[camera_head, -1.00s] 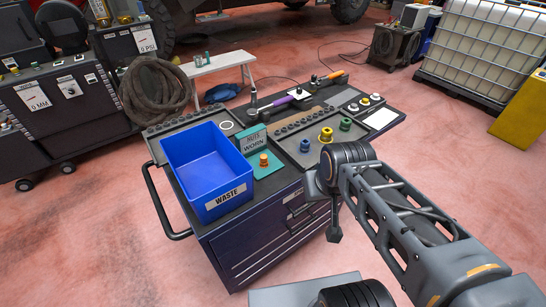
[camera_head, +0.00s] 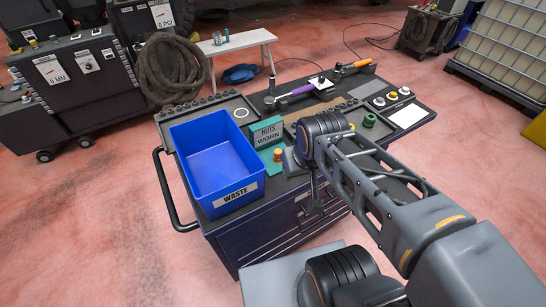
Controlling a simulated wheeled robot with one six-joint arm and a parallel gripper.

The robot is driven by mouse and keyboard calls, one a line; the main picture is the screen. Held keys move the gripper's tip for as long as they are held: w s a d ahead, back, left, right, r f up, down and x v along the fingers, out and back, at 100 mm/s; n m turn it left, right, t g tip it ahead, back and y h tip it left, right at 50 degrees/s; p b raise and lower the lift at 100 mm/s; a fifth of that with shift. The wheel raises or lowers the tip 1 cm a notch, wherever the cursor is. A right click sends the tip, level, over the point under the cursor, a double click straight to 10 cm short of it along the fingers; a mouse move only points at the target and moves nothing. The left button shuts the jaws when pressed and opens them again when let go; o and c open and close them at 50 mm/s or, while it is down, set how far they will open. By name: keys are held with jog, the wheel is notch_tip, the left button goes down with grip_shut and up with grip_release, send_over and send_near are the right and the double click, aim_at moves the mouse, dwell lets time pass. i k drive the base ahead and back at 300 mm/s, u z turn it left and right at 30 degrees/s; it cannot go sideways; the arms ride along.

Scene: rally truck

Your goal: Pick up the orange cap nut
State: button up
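The orange cap nut (camera_head: 278,155) stands upright on a teal plate (camera_head: 267,157), in front of a small sign reading "NUTS WORN" (camera_head: 267,133). The plate is on top of the dark tool cart, just right of the blue waste bin. My gripper (camera_head: 315,209) points down to the right of the nut in the picture, seen against the cart's front. It is apart from the nut and nothing shows in it. It is small and dark, so I cannot see whether its fingers are open. My arm hides part of the cart top behind it.
The blue bin marked "WASTE" (camera_head: 215,165) stands close left of the nut. A green nut (camera_head: 369,120) shows beyond my wrist, and a yellow one is partly hidden. Tools lie along the cart's back. A side handle (camera_head: 170,195) sticks out at the left.

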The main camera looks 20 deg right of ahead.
aim_at(278, 152)
jog(key=u, duration=3.7)
jog(key=k, duration=0.9)
jog(key=z, duration=0.8)
